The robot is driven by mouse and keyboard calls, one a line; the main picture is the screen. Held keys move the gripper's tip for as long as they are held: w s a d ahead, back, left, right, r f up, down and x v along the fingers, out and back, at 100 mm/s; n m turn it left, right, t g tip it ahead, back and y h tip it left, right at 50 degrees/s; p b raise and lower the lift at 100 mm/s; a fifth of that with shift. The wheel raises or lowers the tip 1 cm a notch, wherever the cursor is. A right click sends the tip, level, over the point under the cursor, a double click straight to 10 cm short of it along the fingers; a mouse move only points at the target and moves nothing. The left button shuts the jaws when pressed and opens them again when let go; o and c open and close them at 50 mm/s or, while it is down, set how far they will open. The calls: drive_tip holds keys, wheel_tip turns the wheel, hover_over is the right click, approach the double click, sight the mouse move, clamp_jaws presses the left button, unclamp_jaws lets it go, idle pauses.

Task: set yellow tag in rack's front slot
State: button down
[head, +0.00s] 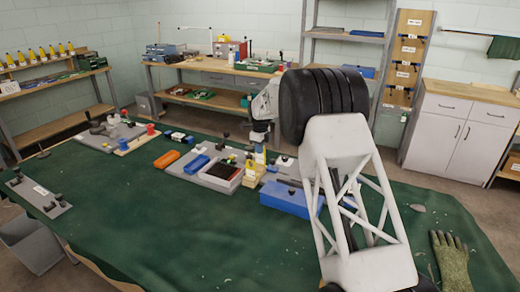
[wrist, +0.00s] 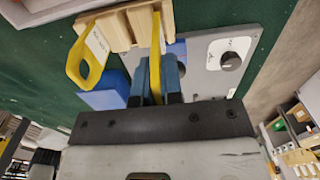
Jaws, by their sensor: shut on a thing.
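My gripper (wrist: 157,80) has two blue fingers shut on a yellow tag (wrist: 155,60), seen edge-on in the wrist view. The tag's far end overlaps the small wooden rack (wrist: 127,28); I cannot tell whether it is inside a slot or just above it. A second yellow tag (wrist: 88,68) with a hole and a white label is at the rack, left of the held one. In the head view my gripper (head: 262,143) is above the rack (head: 250,180), and the tags there are small and partly hidden by my arm.
A blue box (head: 290,199) is close to the rack on the right. A grey plate with a dark knob (wrist: 230,60) lies beside the rack. A grey tray (head: 220,178) and an orange case (head: 166,159) lie to the left.

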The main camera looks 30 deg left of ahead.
drive_tip(key=shift+f, duration=1.75)
idle(1.9)
drive_tip(key=c, duration=0.9)
unclamp_jaws()
drive_tip(key=shift+o, duration=0.2)
drive_tip(key=shift+r, duration=3.5)
